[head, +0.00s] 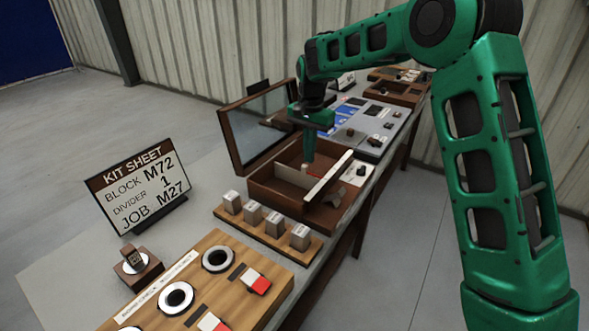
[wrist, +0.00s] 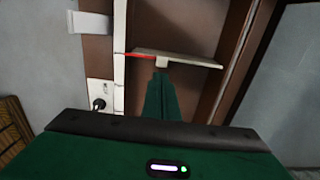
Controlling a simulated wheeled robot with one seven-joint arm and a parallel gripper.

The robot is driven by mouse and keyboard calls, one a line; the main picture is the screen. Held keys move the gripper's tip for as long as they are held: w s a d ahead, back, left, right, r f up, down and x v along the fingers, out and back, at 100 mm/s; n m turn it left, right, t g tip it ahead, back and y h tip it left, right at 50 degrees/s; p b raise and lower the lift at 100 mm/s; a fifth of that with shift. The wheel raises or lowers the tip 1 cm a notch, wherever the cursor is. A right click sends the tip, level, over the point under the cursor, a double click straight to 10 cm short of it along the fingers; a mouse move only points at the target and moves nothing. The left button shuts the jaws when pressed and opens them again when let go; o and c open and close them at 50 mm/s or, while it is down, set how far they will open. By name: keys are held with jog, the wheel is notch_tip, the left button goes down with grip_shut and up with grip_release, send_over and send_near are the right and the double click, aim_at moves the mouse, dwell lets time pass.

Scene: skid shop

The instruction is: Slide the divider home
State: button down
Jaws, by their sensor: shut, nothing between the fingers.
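The divider (wrist: 190,60) is a thin cream panel standing across the inside of the open wooden box (head: 270,196). In the head view the divider (head: 293,177) shows partly, behind my fingers. It has a small cream tab (wrist: 162,62) near its middle. My gripper (wrist: 160,78) is shut and empty, its fingertips pointing at the tab; I cannot tell if they touch it. In the head view my gripper (head: 308,160) reaches down into the box. A red line (wrist: 137,54) shows at the divider's left end, beside the box's cream front wall (wrist: 119,45).
The box's lid (head: 255,128) stands open behind it. A rack with several grey blocks (head: 253,213) stands in front. A kit sheet sign (head: 145,183) is at left, and a wooden board with rings (head: 215,259) lies nearest. More trays stand beyond the box.

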aim_at(303, 167)
jog(key=shift+f, duration=1.8)
jog(key=shift+s, duration=0.1)
dwell(0.4)
jog(key=shift+s+a, duration=1.1)
jog(key=shift+s, duration=0.2)
jog(key=shift+s+a, duration=0.1)
jog(key=shift+s, duration=0.05)
jog(key=shift+s+a, duration=0.95)
jog(key=shift+s, duration=0.3)
jog(key=shift+s+a, duration=0.1)
jog(key=shift+w+d+r, duration=0.1)
jog(key=shift+w+d, duration=0.15)
jog(key=shift+w, duration=0.1)
notch_tip(303, 167, up, 8)
dwell(0.9)
